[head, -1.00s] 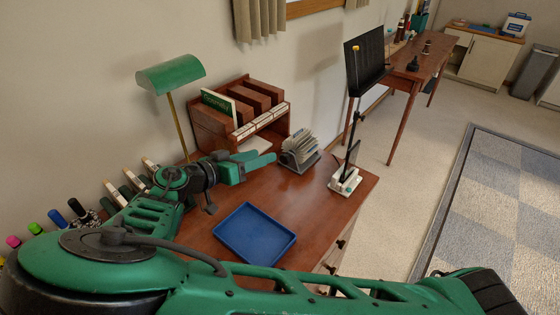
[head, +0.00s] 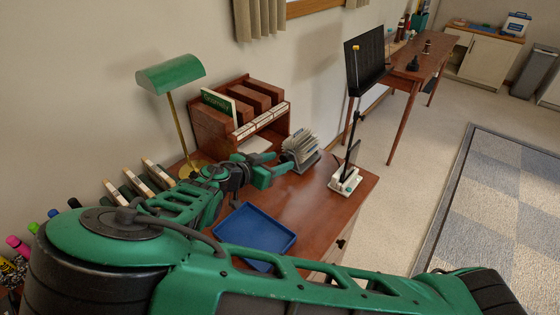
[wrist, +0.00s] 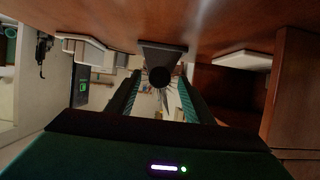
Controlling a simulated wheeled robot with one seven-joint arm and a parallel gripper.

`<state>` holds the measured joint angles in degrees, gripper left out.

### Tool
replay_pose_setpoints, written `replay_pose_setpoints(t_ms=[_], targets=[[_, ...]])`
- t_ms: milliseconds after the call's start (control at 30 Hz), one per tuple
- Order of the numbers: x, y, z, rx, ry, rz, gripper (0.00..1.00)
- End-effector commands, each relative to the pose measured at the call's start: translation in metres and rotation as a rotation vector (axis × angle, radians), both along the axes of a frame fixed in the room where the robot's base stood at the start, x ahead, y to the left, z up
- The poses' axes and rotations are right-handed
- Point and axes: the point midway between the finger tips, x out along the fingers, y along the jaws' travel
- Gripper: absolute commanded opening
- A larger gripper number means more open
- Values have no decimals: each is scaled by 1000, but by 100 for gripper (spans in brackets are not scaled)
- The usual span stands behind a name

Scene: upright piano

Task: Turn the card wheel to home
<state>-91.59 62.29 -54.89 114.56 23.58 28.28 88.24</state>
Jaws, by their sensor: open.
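The card wheel (head: 299,146) is a small rotary file of pale cards on a dark stand, on the brown desk beside the wooden rack. My gripper (head: 281,164) is at its left side, low over the desk, with its green fingers pointing at it. In the wrist view the card wheel's dark round knob (wrist: 160,77) shows between the two spread fingers of my gripper (wrist: 160,88), with card edges behind it. The fingers are open with nothing held; contact with the knob cannot be told.
A blue tray (head: 256,234) lies on the desk in front of my gripper. A wooden rack (head: 240,112) and green lamp (head: 171,74) stand behind. A white-based stand (head: 346,180) is right of the card wheel. Some desk top is clear between tray and stand.

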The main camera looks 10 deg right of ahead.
Motion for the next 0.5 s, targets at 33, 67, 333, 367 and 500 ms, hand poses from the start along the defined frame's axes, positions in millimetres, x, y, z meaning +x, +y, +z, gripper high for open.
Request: replay_pose_setpoints(t_ms=[33,67,333,367,500], targets=[[4,-5,-2,-2,-1,-3,47],[6,-7,-3,-2,-1,-3,47],[14,-15,-9,-1,1,-1,47],[14,-15,-9,-1,1,-1,47],[14,-15,-9,-1,1,0,47]])
